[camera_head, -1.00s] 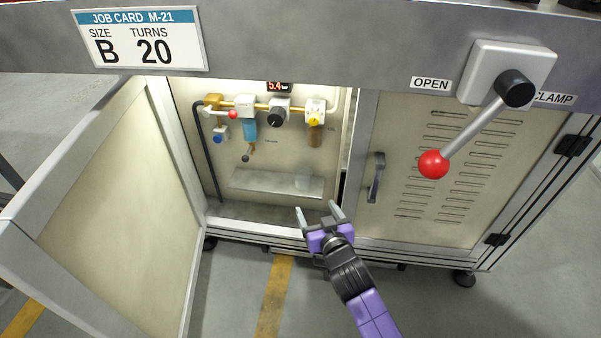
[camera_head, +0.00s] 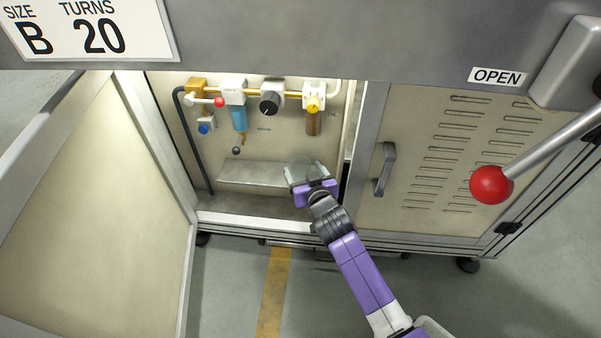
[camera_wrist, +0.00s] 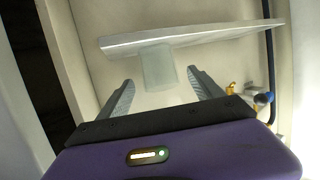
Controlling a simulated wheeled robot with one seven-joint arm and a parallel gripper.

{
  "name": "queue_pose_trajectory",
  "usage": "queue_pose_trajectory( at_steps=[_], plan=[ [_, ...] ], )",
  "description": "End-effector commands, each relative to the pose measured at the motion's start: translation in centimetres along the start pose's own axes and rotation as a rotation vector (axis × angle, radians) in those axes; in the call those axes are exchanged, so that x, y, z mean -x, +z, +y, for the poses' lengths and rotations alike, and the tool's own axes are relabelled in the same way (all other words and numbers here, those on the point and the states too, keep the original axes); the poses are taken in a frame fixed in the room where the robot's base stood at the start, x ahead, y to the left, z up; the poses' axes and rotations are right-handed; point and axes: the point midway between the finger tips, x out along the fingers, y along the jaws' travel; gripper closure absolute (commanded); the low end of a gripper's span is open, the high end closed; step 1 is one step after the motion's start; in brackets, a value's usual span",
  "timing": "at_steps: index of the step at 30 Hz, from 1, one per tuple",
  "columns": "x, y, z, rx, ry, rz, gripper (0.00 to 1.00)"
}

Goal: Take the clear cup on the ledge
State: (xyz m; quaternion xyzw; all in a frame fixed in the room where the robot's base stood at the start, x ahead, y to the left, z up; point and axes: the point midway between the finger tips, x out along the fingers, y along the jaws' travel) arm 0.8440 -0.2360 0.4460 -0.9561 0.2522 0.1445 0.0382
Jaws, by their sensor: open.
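The clear cup (camera_head: 300,160) stands on the metal ledge (camera_head: 250,174) inside the open cabinet, near the ledge's right end. It is faint and partly hidden behind my fingers in the head view. My gripper (camera_head: 305,174) is open at the ledge's right part, reaching in from the front. In the wrist view, the cup (camera_wrist: 158,68) appears centred between the two fingertips of my gripper (camera_wrist: 160,79), with a gap on each side. I cannot tell how far the cup lies between the fingers in depth.
Above the ledge, a pipe carries a blue filter bowl (camera_head: 239,118), a black knob (camera_head: 270,103) and a brown bowl (camera_head: 313,124). The open door (camera_head: 95,185) is on the left; a closed door with a handle (camera_head: 385,168) is on the right.

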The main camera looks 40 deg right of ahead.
Motion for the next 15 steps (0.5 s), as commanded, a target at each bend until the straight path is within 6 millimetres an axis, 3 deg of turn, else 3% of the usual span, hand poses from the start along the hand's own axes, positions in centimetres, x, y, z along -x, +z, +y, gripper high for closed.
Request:
queue_pose_trajectory(
  at_steps=[6, 15],
  plan=[
    [-2.9, 0.1, 0.0, 0.0, 0.0, 0.001, 0.24],
    [-3.2, 0.0, -0.1, 0.001, 0.0, -0.001, 0.24]
  ],
)
